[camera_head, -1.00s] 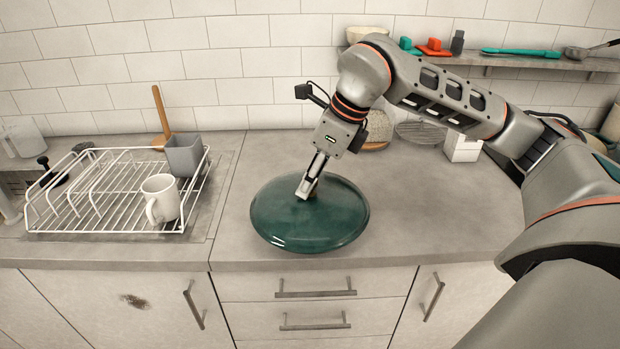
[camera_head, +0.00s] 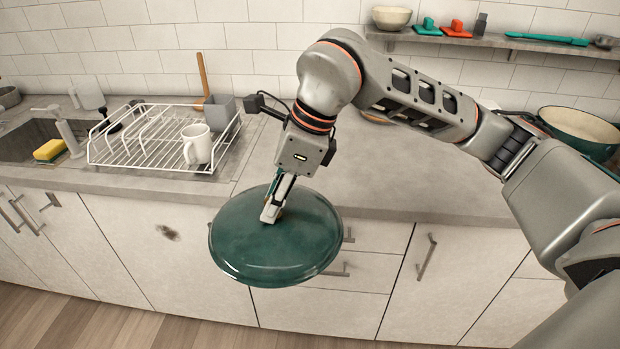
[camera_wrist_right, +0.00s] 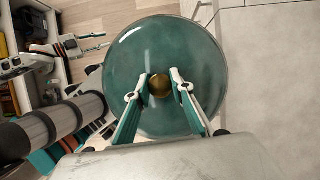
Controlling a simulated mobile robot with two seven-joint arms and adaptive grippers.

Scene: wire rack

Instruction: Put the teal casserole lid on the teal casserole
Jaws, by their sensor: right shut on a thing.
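The teal casserole lid (camera_head: 275,245) is a round, glossy dish-shaped cover. My right gripper (camera_head: 272,212) is shut on its brass-coloured knob (camera_wrist_right: 160,86), with one finger on each side in the right wrist view (camera_wrist_right: 161,80). The lid hangs roughly level in front of the counter's front edge, hiding part of the drawers. The teal casserole (camera_head: 582,132) stands open at the far right of the counter, cream inside, partly hidden by my right arm. What looks like my left gripper (camera_wrist_right: 95,42) shows small at the upper left of the right wrist view.
A white wire dish rack (camera_head: 150,140) holds a white mug (camera_head: 196,144) and a grey cup (camera_head: 221,110). A sink with a yellow sponge (camera_head: 49,150) lies left. A wall shelf (camera_head: 500,42) spans the back right. The middle counter is largely clear.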

